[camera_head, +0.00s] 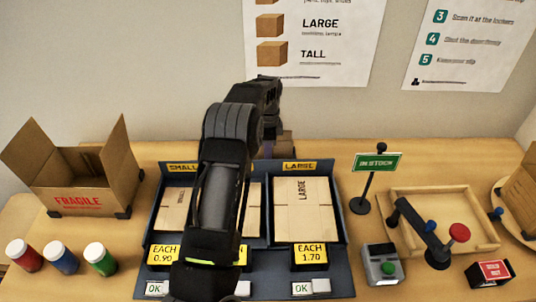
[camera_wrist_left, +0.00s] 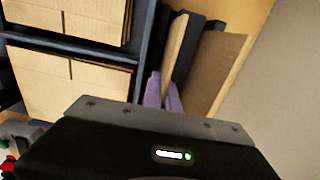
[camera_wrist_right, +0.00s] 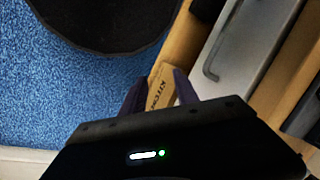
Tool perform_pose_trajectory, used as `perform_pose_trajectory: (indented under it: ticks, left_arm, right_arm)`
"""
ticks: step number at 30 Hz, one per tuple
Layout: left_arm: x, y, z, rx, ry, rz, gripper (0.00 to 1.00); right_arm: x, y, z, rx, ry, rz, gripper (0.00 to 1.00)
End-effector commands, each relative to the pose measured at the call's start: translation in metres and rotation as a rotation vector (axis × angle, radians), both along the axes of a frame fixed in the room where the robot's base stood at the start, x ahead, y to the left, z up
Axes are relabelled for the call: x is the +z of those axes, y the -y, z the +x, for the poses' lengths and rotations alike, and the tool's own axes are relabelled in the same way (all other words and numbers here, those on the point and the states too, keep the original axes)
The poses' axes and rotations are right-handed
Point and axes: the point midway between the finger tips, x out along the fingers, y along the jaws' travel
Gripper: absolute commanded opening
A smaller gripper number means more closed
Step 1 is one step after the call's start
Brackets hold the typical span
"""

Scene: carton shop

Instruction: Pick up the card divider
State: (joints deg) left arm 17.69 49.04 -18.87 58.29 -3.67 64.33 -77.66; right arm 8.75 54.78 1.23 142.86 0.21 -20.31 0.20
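The card divider is a set of tan cardboard panels (camera_wrist_left: 179,48) standing on edge in the left wrist view, beside the dark rack. My left arm reaches over the rack in the head view, with its gripper (camera_head: 268,128) behind the rack and mostly hidden by the arm. In the left wrist view the purple fingers (camera_wrist_left: 163,92) are close together, with the near panel's lower edge between them. A brown piece of the divider (camera_head: 286,146) shows behind the rack in the head view.
The dark rack (camera_head: 338,278) holds flat cartons. A FRAGILE box (camera_head: 88,185) and several paint-like jars (camera_head: 61,257) stand left. An IN STOCK sign (camera_head: 377,162), a wooden tray (camera_head: 470,197) and a green-button device (camera_head: 383,264) stand right.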

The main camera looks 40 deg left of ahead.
Motion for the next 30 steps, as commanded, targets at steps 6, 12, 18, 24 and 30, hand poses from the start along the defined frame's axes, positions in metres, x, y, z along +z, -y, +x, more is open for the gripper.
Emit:
perform_pose_trajectory:
  ticks: [6, 12, 18, 24, 30]
  left_arm:
    - [0.026, 0.0, 0.001, 0.0, 0.005, 0.0, 0.0]
    - [0.066, 0.0, 0.001, 0.001, 0.005, 0.002, 0.0]
    - [0.093, 0.0, 0.001, 0.0, 0.002, 0.001, 0.0]
    - [0.098, 0.0, 0.0, 0.0, 0.001, 0.001, 0.0]
    - [0.098, 0.0, 0.0, 0.0, 0.001, 0.001, 0.0]
  right_arm:
    - [-0.007, 0.0, 0.001, 0.0, 0.003, 0.002, 0.36]
    - [-0.013, -0.001, 0.002, 0.002, 0.004, 0.003, 0.36]
    - [-0.014, -0.001, 0.002, 0.002, 0.006, 0.004, 0.36]
    - [-0.014, -0.001, 0.002, 0.002, 0.006, 0.004, 0.36]
    - [-0.014, -0.001, 0.002, 0.002, 0.007, 0.004, 0.36]
